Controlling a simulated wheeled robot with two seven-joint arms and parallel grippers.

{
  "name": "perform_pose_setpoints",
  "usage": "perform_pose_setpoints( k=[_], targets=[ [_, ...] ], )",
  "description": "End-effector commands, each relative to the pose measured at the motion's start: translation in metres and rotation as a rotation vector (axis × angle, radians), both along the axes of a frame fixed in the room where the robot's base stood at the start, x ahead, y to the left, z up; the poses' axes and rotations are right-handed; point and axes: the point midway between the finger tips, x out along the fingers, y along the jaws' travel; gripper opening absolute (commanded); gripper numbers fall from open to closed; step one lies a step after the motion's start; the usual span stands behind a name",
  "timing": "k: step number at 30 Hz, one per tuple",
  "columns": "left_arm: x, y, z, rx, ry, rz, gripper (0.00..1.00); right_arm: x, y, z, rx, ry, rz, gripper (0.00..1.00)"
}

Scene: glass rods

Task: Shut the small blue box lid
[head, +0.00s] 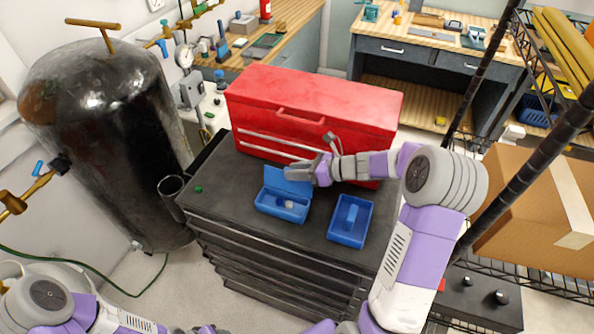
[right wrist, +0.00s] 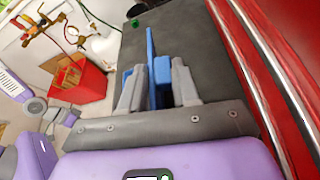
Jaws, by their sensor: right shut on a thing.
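The small blue box (head: 270,208) stands open on the dark cabinet top, with a small pale thing inside. Its blue lid (head: 279,181) stands raised at the back edge of the box. My right gripper (head: 297,173) is at the top right of the lid, shut on it. In the right wrist view the lid (right wrist: 151,65) shows as a thin blue edge between the grey fingers (right wrist: 156,88). My left gripper (head: 205,329) is only partly in view at the bottom edge, low and away from the box; its fingers are not clear.
A blue tray (head: 336,233) with a blue piece in it stands right of the box. A red toolbox (head: 330,95) stands close behind my right gripper. A small green thing (head: 198,189) lies on the cabinet top (head: 232,175), left of the box. A black tank (head: 100,130) stands at left.

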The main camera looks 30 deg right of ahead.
Motion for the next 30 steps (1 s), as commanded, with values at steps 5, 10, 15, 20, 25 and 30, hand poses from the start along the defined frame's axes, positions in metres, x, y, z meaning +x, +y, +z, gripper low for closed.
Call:
perform_pose_setpoints(
  k=[5, 10, 15, 20, 25, 30],
  targets=[
    [0.0, 0.0, -0.003, 0.0, 0.0, 0.0, 0.5, -0.001, 0.001, -0.001, -0.014, -0.011, -0.001, 0.0],
    [0.0, 0.0, -0.011, 0.0, 0.0, 0.0, 0.5, -0.003, 0.003, 0.0, -0.05, -0.042, -0.001, 0.0],
    [0.0, 0.0, -0.03, 0.0, 0.0, 0.0, 0.5, -0.008, 0.009, 0.001, -0.127, -0.11, 0.0, 0.0],
    [0.0, 0.0, -0.054, 0.0, 0.0, 0.0, 0.5, -0.014, 0.017, 0.001, -0.222, -0.191, 0.0, 0.0],
    [0.0, 0.0, -0.079, 0.0, 0.0, 0.0, 0.5, -0.02, 0.023, 0.002, -0.313, -0.269, 0.0, 0.0],
    [0.0, 0.0, -0.099, 0.0, 0.0, 0.0, 0.5, -0.024, 0.029, 0.002, -0.384, -0.33, 0.0, 0.0]
  ],
)
